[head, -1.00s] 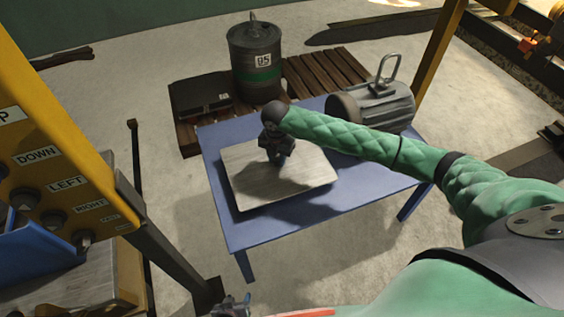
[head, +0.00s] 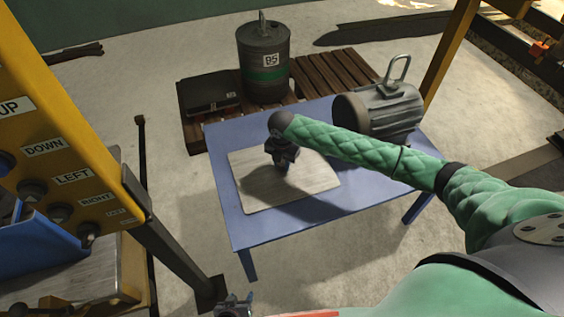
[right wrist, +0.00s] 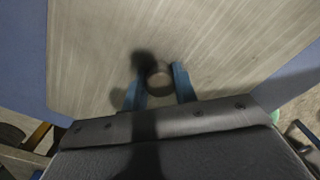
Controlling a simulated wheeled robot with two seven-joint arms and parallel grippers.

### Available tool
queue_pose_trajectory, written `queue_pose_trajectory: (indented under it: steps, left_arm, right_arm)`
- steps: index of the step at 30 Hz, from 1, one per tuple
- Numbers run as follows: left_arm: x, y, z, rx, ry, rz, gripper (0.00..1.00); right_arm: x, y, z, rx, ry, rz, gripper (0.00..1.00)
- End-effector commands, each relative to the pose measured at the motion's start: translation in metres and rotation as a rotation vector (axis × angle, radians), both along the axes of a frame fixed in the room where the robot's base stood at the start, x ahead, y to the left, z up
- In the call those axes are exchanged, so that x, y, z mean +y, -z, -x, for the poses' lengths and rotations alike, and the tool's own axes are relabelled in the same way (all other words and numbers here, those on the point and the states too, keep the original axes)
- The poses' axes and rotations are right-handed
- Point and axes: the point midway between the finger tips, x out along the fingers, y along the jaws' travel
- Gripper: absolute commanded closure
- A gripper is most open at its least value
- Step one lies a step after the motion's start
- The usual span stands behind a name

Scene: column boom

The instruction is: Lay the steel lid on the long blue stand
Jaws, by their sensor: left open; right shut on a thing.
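The steel lid (head: 246,193) is a flat, pale rectangular plate. It lies level on, or very close to, the left part of the long blue stand (head: 330,217); I cannot make out a gap. My right gripper (head: 281,167) points down at the lid's middle. In the right wrist view its blue fingers (right wrist: 158,88) are closed around a round knob (right wrist: 158,77) on the lid (right wrist: 215,45). Blue stand surface shows past the lid's edges there. My left gripper (head: 234,305) is open at the bottom edge of the head view, away from the stand and partly cut off.
A grey motor (head: 385,110) with a lifting handle sits at the stand's back right. Behind the stand, a drum (head: 263,62) and a dark case (head: 209,96) rest on a wooden pallet (head: 335,70). A yellow button panel (head: 50,120) stands at left.

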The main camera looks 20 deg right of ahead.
Motion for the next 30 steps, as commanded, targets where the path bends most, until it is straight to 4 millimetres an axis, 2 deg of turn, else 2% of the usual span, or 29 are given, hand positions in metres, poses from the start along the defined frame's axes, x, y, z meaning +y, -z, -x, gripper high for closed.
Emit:
queue_pose_trajectory:
  steps: [1, 4, 13, 16, 20, 30]
  left_arm:
    - [0.000, 0.000, 0.000, 0.000, 0.000, 0.000, 0.47]
    - [0.000, 0.000, 0.000, 0.000, 0.000, 0.000, 0.47]
    - [0.000, 0.000, 0.000, -0.001, 0.000, 0.000, 0.47]
    - [0.000, -0.001, 0.000, -0.001, 0.000, 0.000, 0.47]
    - [0.000, -0.003, 0.000, -0.001, 0.000, 0.000, 0.47]
    - [0.000, -0.008, 0.001, 0.001, 0.001, 0.001, 0.47]
  right_arm:
    - [0.000, 0.000, 0.000, 0.000, 0.000, 0.000, 0.68]
    - [0.000, 0.000, 0.000, 0.000, 0.000, 0.000, 0.50]
    - [0.000, 0.000, 0.000, 0.000, 0.000, 0.000, 0.50]
    - [0.000, -0.007, 0.000, -0.001, 0.000, 0.001, 0.50]
    - [0.000, -0.024, -0.001, -0.003, 0.000, 0.000, 0.50]
    - [0.000, -0.089, -0.001, -0.003, 0.000, 0.000, 0.50]
